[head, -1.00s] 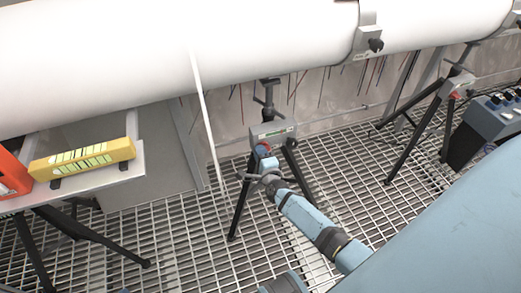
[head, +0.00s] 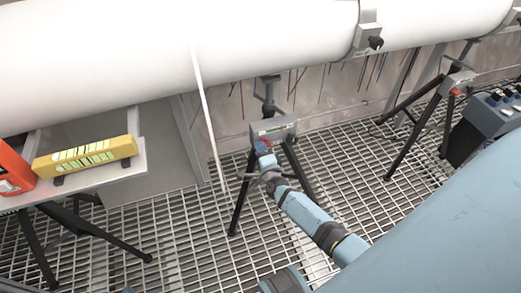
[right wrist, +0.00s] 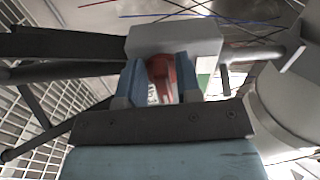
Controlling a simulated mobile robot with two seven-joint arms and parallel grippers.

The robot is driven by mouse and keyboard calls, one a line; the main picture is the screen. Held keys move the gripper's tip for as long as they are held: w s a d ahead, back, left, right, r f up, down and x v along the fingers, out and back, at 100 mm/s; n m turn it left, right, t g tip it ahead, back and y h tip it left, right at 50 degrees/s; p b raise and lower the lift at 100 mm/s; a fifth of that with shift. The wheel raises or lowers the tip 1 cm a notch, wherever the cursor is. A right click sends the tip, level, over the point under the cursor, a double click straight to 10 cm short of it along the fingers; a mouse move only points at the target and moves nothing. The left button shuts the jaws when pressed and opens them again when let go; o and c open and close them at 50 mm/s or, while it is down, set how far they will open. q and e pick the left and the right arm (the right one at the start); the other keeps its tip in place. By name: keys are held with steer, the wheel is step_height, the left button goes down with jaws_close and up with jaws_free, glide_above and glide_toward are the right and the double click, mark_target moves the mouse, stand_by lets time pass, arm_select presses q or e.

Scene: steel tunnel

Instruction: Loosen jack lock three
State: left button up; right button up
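A black tripod jack (head: 275,128) with a grey head stands on the grating under the white pipe, in the middle of the head view. A red lock knob (head: 264,146) sits on the near side of its head. My right gripper (head: 266,160) reaches it from the lower right. In the right wrist view the two blue fingers of the right gripper (right wrist: 161,82) stand on either side of the red knob (right wrist: 160,78) and appear to touch it. A pale label on the knob is too small to read. My left gripper is not in view.
The white pipe (head: 170,55) runs across above the jack. Another tripod jack with a red knob (head: 457,85) stands at the right, beside a blue-grey control box (head: 487,118). A yellow level (head: 85,153) lies on a shelf (head: 120,170) at the left. A thin white strand hangs left of the jack.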

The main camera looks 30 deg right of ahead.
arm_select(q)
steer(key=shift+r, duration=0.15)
arm_select(e)
steer(key=shift+o, duration=0.4)
steer(key=shift+s, duration=0.1)
arm_select(q)
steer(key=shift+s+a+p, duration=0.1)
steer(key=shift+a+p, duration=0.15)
steer(key=shift+p, duration=0.85)
arm_select(e)
steer(key=v, duration=1.3)
steer(key=shift+s, duration=0.35)
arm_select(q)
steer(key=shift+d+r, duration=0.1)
